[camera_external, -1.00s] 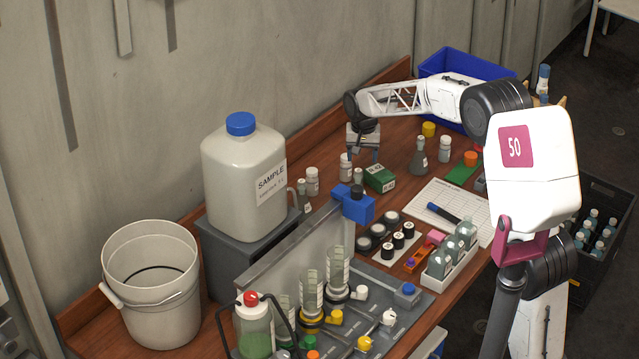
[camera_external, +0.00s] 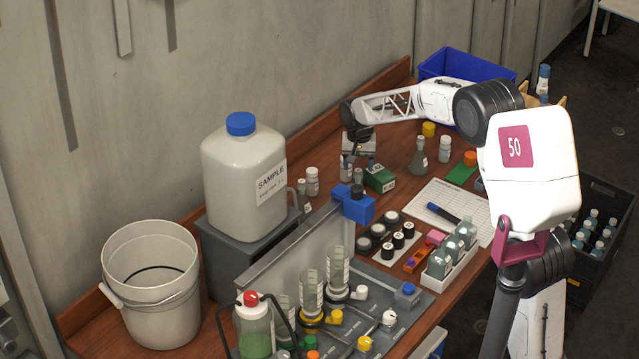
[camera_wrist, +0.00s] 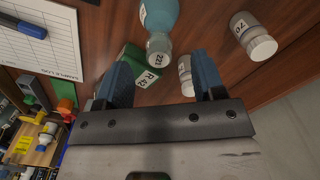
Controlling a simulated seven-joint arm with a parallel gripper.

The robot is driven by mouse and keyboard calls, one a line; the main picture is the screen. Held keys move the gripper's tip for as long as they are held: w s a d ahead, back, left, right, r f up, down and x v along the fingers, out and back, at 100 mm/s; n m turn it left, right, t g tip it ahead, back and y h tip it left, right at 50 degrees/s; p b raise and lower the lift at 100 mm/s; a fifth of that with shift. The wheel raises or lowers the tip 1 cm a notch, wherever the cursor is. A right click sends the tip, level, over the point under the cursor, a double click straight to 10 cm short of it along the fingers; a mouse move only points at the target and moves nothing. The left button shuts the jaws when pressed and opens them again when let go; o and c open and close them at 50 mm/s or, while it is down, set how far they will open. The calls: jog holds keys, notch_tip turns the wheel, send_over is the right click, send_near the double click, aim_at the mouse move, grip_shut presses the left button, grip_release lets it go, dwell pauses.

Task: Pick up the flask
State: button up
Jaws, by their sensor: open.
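A grey conical flask (camera_external: 418,160) with a narrow neck stands upright on the bench, right of my gripper. A second slim-necked vessel (camera_external: 303,195), partly hidden, stands to the left of my gripper. My gripper (camera_external: 360,165) points down over the bench, open, with nothing held. Its blue fingers also show in the wrist view (camera_wrist: 162,75).
A green box (camera_external: 380,179) and small bottles (camera_external: 346,168) crowd the fingers. A bottle marked 70 (camera_wrist: 255,37) is near the teal vessel.

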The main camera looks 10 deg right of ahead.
aim_at(358, 170)
jog(key=shift+s+f, duration=0.1)
jog(key=shift+f, duration=2.5)
grip_shut()
